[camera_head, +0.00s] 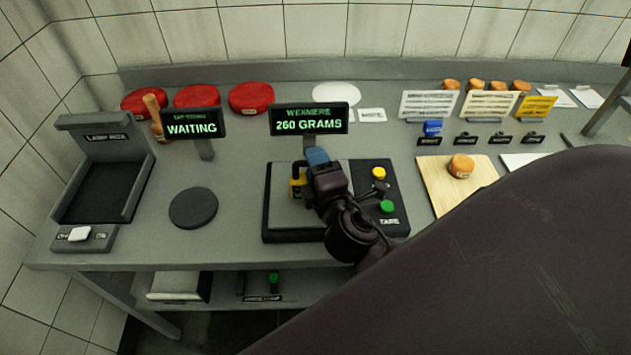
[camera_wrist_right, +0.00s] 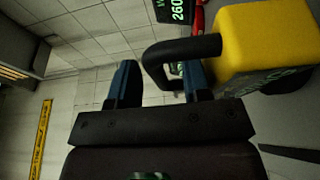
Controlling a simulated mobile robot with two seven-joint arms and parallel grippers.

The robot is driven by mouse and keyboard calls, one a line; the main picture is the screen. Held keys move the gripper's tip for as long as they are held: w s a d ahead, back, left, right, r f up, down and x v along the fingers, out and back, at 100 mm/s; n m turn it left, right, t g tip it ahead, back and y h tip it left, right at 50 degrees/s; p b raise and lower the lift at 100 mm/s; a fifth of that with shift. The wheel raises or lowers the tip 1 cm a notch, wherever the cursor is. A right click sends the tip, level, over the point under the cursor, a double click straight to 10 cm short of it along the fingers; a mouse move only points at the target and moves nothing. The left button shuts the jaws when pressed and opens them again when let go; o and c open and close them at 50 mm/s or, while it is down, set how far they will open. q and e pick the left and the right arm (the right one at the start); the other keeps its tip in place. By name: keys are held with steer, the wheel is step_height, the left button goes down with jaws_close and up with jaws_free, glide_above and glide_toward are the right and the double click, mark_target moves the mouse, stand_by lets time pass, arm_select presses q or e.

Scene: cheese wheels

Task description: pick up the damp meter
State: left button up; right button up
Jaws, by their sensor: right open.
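A yellow block-shaped device (camera_head: 297,184) with a black handle stands on the scale (camera_head: 283,218); it seems to be the damp meter, though I cannot read its name. In the right wrist view the yellow device (camera_wrist_right: 262,40) is large at the upper right, and its black handle (camera_wrist_right: 183,48) bends down between my fingers. My right gripper (camera_head: 317,158) is over the scale beside the device and partly hides it. In the wrist view its blue fingers (camera_wrist_right: 160,84) are apart, not closed on the handle. My left gripper is not in view.
Displays read "260 GRAMS" (camera_head: 308,120) and "WAITING" (camera_head: 193,124). Red cheese wheels (camera_head: 251,97) line the back. A round dark pad (camera_head: 193,208) lies left of the scale. A wooden board (camera_head: 447,193) and a small blue object (camera_head: 432,128) are to the right. My arm hides the lower right.

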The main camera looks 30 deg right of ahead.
steer(key=shift+w+d, duration=0.1)
steer(key=shift+w, duration=0.2)
jaws_close()
stand_by(0.4)
